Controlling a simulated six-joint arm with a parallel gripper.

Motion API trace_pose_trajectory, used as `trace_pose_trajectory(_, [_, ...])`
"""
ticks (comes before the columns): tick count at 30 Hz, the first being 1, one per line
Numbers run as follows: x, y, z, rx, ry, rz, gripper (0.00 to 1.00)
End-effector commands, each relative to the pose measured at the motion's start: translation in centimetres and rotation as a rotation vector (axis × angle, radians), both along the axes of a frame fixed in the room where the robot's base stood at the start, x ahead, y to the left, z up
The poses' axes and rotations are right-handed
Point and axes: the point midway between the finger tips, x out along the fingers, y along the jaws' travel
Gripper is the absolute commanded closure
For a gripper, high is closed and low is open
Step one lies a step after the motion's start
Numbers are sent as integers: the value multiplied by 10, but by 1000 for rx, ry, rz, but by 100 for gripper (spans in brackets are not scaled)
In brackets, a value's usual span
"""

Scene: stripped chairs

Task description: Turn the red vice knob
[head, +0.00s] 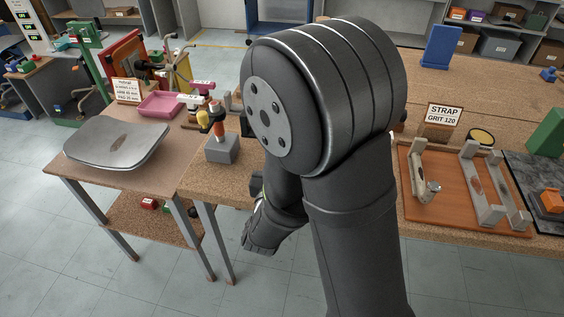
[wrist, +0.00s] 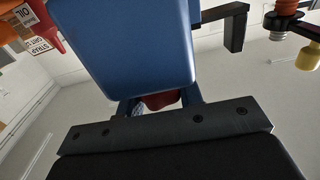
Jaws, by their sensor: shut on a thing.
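In the wrist view, a small part of the red vice knob (wrist: 162,101) shows between the fingers of my gripper (wrist: 158,98). My gripper is shut on the knob. A large blue body (wrist: 135,45), which looks like part of the vice, rises just past the knob and fills the upper middle. Most of the knob is hidden behind this body and the dark gripper base. In the head view my arm covers the middle, and I cannot make out the vice or the knob behind it.
A metal chair seat (head: 117,142) lies on the lower left table. Right are a STRAP sign (head: 444,114) and an orange-brown board (head: 437,205) with clamps.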

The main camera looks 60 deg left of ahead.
Motion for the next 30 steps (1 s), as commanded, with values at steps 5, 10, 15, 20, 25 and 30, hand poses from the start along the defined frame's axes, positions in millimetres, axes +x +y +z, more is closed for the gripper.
trace_pose_trajectory(5, [0, 1, 1, 1, -1, 99, 90])
trace_pose_trajectory(10, [-1, 2, 1, 3, -1, 162, 90])
trace_pose_trajectory(15, [-2, 2, 1, 2, 1, 181, 90])
trace_pose_trajectory(20, [-2, 2, 1, 2, 1, 181, 90])
trace_pose_trajectory(25, [-2, 2, 1, 2, 1, 181, 49])
trace_pose_trajectory(30, [-2, 2, 0, 1, 1, 181, 45])
